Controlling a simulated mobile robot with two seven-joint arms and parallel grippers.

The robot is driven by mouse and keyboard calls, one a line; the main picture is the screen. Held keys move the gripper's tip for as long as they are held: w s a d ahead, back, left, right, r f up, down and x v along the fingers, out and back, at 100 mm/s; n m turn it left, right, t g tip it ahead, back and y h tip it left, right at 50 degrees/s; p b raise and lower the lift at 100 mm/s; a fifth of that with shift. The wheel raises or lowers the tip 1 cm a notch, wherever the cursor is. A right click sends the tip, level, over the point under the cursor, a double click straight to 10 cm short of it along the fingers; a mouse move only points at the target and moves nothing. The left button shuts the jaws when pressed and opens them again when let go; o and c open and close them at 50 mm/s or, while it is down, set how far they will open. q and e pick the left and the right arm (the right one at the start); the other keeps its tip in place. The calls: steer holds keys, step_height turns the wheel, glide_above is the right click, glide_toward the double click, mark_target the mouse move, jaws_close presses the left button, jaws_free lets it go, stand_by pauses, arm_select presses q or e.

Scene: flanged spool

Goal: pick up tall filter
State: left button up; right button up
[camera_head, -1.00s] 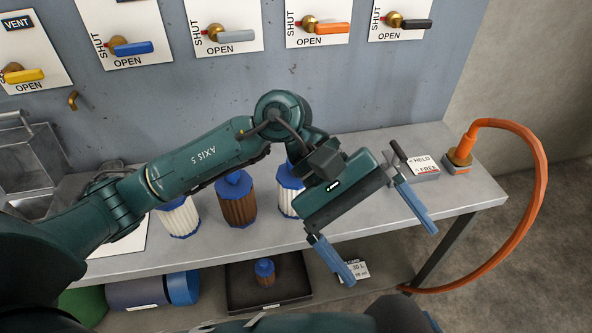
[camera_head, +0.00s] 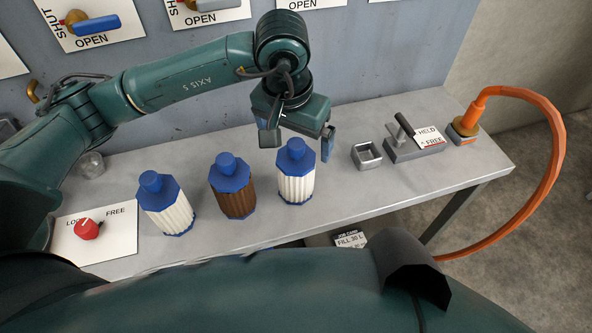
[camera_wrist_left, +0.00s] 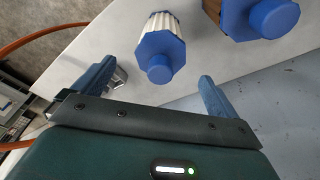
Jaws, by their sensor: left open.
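Three filters with blue caps stand upright on the grey bench: a white pleated one at left (camera_head: 167,205), a brown one in the middle (camera_head: 234,190) and a white one at right (camera_head: 297,175). I cannot tell for sure which is the tall filter. My left gripper (camera_head: 298,138) is open just behind the right white filter, one finger to each side of its cap. In the left wrist view, this white filter (camera_wrist_left: 161,52) lies ahead, roughly between the spread fingers (camera_wrist_left: 155,86), with no visible contact. The brown filter (camera_wrist_left: 262,14) is beside it. My right gripper is not in view.
A square metal cup (camera_head: 366,155) and a HELD/FREE lever block (camera_head: 415,145) stand right of the filters. An orange hose (camera_head: 556,150) loops off the bench's right end. A red knob (camera_head: 87,229) on a white plate is at left. The wall with valves is behind.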

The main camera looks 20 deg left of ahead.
mark_target(297, 155)
arm_select(q)
steer(key=shift+w+f+p, duration=0.2)
steer(key=shift+f, duration=0.8)
steer(key=shift+w+f+p, duration=0.15)
steer(key=shift+f+p, duration=0.05)
steer(key=shift+f, duration=0.75)
steer(key=shift+w+f+p, duration=0.2)
steer(key=shift+f, duration=0.8)
steer(key=shift+c, duration=0.6)
steer(key=c, duration=1.4)
steer(key=shift+d+r, duration=0.1)
